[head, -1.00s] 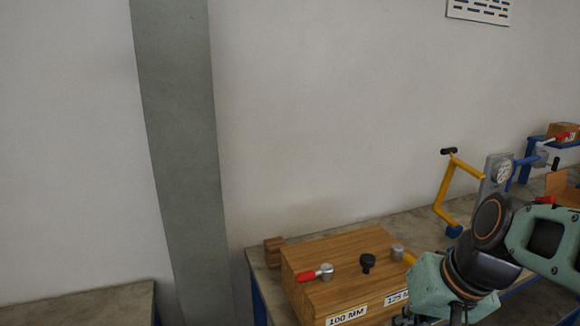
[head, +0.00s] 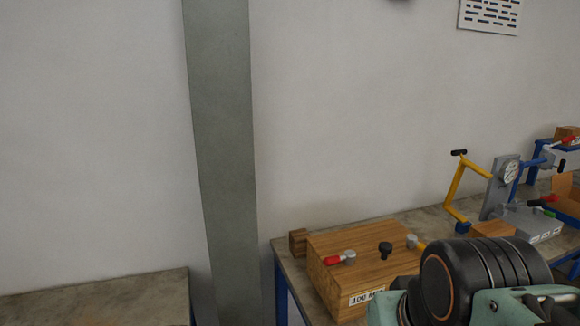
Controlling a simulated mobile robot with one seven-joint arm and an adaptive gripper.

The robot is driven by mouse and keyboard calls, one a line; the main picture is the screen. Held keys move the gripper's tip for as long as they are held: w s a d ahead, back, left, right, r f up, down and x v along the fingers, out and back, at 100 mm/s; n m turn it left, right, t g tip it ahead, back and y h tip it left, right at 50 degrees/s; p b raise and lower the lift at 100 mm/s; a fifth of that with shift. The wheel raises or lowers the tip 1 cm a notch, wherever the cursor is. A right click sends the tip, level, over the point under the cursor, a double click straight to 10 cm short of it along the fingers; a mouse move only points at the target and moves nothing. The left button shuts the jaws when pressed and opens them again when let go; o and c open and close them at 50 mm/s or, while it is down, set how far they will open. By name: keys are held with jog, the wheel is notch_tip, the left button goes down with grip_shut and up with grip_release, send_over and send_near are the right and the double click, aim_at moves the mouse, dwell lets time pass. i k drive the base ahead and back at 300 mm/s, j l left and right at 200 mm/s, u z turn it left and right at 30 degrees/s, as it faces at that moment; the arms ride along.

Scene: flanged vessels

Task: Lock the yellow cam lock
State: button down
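The yellow cam lock (head: 411,241) is on top of a wooden box (head: 340,271), near its right back. It has a grey round hub and a yellow handle, of which only a short piece shows to the right of the hub. My arm hides the rest of the handle, so I cannot tell how far it is turned. My arm's dark and mint links stand in front of the box's right side. My gripper's fingers are out of view, below the picture's edge or behind my arm.
On the same box are a red-handled cam lock (head: 341,258) and a black knob (head: 385,250). A label (head: 366,297) is on its front. Behind stand a yellow crank (head: 455,187) and a gauge on a grey plate (head: 497,193). An empty bench (head: 110,296) is at lower left.

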aim_at(421, 247)
jog(key=z, duration=0.7)
